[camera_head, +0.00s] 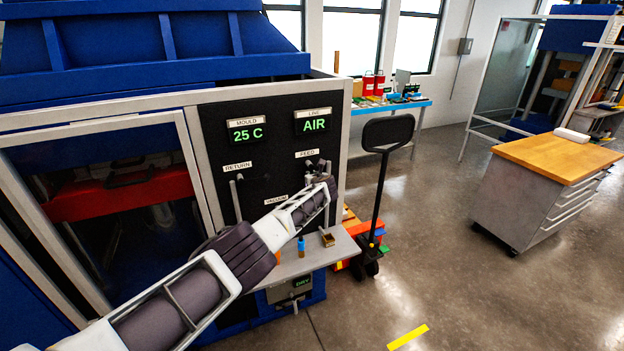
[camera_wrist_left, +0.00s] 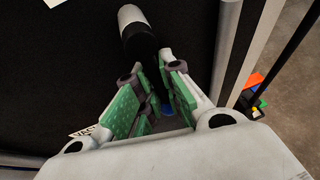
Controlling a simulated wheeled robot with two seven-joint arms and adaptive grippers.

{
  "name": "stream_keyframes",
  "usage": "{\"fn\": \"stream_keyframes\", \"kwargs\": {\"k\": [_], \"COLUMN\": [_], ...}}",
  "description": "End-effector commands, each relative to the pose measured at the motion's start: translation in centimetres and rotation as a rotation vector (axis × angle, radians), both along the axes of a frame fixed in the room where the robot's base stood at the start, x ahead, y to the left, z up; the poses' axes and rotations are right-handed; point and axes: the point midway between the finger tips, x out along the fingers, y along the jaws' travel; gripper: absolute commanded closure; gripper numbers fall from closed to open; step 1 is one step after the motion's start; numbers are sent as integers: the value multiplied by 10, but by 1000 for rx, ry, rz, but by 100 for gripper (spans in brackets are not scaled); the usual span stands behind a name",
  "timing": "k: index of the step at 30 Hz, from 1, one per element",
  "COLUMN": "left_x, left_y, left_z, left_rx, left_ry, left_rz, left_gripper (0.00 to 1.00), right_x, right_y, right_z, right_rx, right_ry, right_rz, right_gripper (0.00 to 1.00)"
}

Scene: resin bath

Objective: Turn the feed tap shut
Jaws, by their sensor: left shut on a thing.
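The feed tap (camera_head: 309,164) is on the black panel under the FEED label (camera_head: 307,153), mostly hidden behind my left gripper (camera_head: 328,184). In the left wrist view, my left gripper (camera_wrist_left: 155,85) has its green-padded fingers closed in on the tap's handle. A black grip with a pale end (camera_wrist_left: 136,30) shows just beyond the fingertips. The part between the pads is largely hidden, and I cannot tell the handle's exact angle. The line display (camera_head: 313,123) reads AIR. My right gripper is not in view.
The return tap (camera_head: 236,198) is to the left on the same panel, its lever hanging down. A small shelf (camera_head: 285,268) below holds a blue-capped bottle (camera_head: 301,246) and a brass-coloured block (camera_head: 327,238). A pallet truck (camera_head: 383,170) stands to the right.

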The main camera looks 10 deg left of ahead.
Motion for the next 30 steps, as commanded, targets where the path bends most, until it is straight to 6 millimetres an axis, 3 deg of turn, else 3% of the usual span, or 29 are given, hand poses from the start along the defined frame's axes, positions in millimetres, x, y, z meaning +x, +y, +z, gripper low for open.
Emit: {"fn": "stream_keyframes", "kwargs": {"k": [1,21,22,26,30], "left_x": [-5,-6,-6,-6,-5], "left_y": [-4,-1,-1,-1,0], "left_z": [-14,-14,-14,-14,-11], "left_rx": [-1,26,26,25,27], "left_ry": [23,42,42,42,37], "left_rz": [1,3,3,4,3], "left_gripper": [100,100,87,70,68], "right_x": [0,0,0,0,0], "right_y": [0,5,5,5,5], "right_z": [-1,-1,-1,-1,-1], "right_rx": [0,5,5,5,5], "right_ry": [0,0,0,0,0], "right_rz": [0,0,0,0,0], "right_gripper": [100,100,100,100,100]}}
